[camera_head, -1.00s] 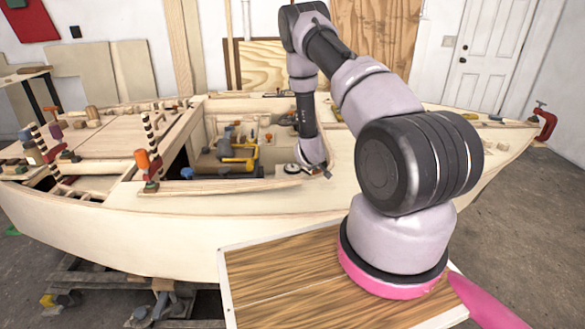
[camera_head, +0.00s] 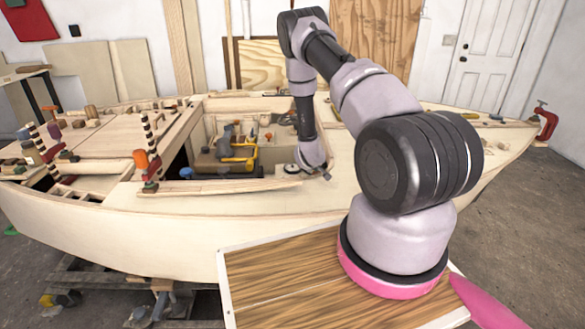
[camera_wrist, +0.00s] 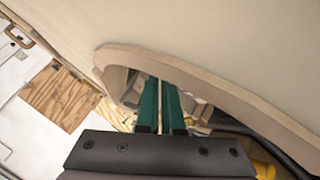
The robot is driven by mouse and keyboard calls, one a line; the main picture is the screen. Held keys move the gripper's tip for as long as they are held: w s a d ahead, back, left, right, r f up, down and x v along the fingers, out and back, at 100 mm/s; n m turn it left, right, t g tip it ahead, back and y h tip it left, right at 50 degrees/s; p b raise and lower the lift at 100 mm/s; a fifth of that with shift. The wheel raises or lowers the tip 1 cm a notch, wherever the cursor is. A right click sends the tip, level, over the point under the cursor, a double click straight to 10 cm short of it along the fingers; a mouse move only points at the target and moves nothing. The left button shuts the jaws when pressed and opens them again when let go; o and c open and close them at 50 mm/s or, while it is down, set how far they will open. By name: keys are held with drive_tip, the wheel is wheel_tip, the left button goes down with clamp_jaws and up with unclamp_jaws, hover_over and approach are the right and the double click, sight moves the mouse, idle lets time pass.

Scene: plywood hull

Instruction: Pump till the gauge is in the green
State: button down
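In the head view, my gripper (camera_head: 325,174) is at the near right edge of the boat's open cockpit, its fingers small and partly hidden by the wrist. A small round, pale-faced thing that looks like a gauge (camera_head: 290,169) lies just left of it. The dial is too small to read. In the wrist view, the two teal fingers of my gripper (camera_wrist: 160,106) stand close together with a narrow gap. A pale strip shows in the gap, and I cannot tell whether they hold it. I cannot make out a pump for certain.
A yellow-and-dark tool (camera_head: 238,150) sits in the cockpit. A curved wooden rim (camera_wrist: 225,92) crosses close beyond the fingers, and a black hose (camera_wrist: 262,132) runs at right. Clamps (camera_head: 148,168) stand on the deck at left.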

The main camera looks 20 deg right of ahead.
sight(322, 167)
drive_tip(key=shift+s+d+f+g, duration=0.15)
drive_tip(key=shift+s+f, duration=0.35)
drive_tip(key=shift+s, duration=0.05)
drive_tip(key=shift+s+d+f+g, duration=0.15)
drive_tip(key=shift+s+f, duration=0.3)
drive_tip(key=shift+s, duration=0.1)
drive_tip(key=shift+r, duration=0.1)
drive_tip(key=shift+s+d+r, duration=0.15)
drive_tip(key=shift+s+r, duration=0.15)
drive_tip(key=shift+r, duration=0.45)
drive_tip(key=shift+s+d+r, duration=0.1)
drive_tip(key=shift+s+r, duration=0.2)
drive_tip(key=shift+r, duration=0.45)
wheel_tip(322, 167, up, 5)
drive_tip(key=shift+r, duration=0.1)
drive_tip(key=shift+w+a+r, duration=0.15)
drive_tip(key=shift+a+r, duration=0.05)
drive_tip(key=shift+r, duration=0.4)
drive_tip(key=shift+a+r, duration=0.1)
drive_tip(key=shift+w, duration=0.15)
drive_tip(key=shift+a, duration=0.1)
